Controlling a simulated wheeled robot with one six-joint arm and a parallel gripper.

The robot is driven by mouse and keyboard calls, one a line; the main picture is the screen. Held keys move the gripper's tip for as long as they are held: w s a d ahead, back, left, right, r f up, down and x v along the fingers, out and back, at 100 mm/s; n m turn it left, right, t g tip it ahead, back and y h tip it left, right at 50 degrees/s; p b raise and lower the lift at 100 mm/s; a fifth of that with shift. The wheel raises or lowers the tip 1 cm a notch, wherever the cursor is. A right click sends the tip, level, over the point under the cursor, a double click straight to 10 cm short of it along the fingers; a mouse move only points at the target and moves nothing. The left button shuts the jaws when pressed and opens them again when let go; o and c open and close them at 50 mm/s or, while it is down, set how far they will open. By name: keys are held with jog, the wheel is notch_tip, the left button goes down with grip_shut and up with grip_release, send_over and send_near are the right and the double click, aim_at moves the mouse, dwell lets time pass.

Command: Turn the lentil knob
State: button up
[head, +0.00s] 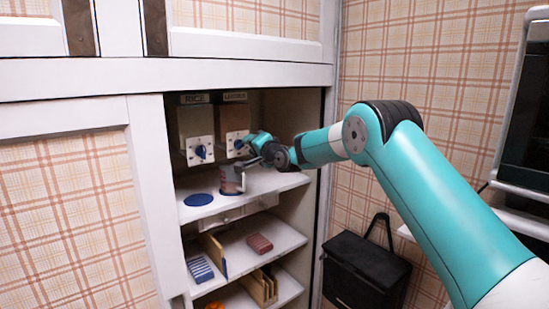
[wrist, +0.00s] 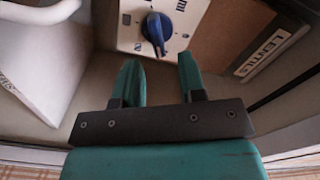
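The lentil knob (wrist: 157,32) is a blue dial with a raised grip on a white marked plate (wrist: 130,35). In the head view the lentil knob (head: 239,144) is on the right dispenser, under the lentils label (head: 235,96). That label also shows in the wrist view (wrist: 268,52), tilted. My gripper (wrist: 160,70) is open and empty. Its two teal fingers point towards the knob, which lies just beyond the fingertips and roughly in line with the gap. In the head view my gripper (head: 256,141) is close to the right of the knob.
The rice dispenser has its own blue knob (head: 201,152) to the left. A container (head: 231,182) stands on the shelf below the lentil dispenser, beside a blue disc (head: 199,200). The cabinet's right side wall (head: 306,130) is close to my arm. Lower shelves hold small items.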

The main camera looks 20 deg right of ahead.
jog(key=b+v, duration=0.5)
jog(key=v, duration=1)
jog(key=shift+w+a, duration=0.1)
jog(key=s+a+f+n+g+y, duration=0.1)
jog(key=s+a+f+n+g, duration=0.2)
jog(key=s, duration=0.4)
jog(key=s+a+n+g, duration=0.3)
jog(key=s+a+g, duration=0.1)
jog(key=s+a, duration=0.25)
jog(key=s+a+f+n+g+y, duration=0.1)
jog(key=s+a+f+n+g, duration=0.15)
jog(key=s, duration=0.45)
jog(key=s+f+n+g+h, duration=0.1)
jog(key=s+n+g, duration=0.3)
jog(key=s, duration=0.7)
jog(key=s+f+n+g+h, duration=0.2)
jog(key=s+f+n+g, duration=0.1)
jog(key=s, duration=0.9)
jog(key=shift+d+f+n+g, duration=0.35)
jog(key=shift+d+f, duration=0.05)
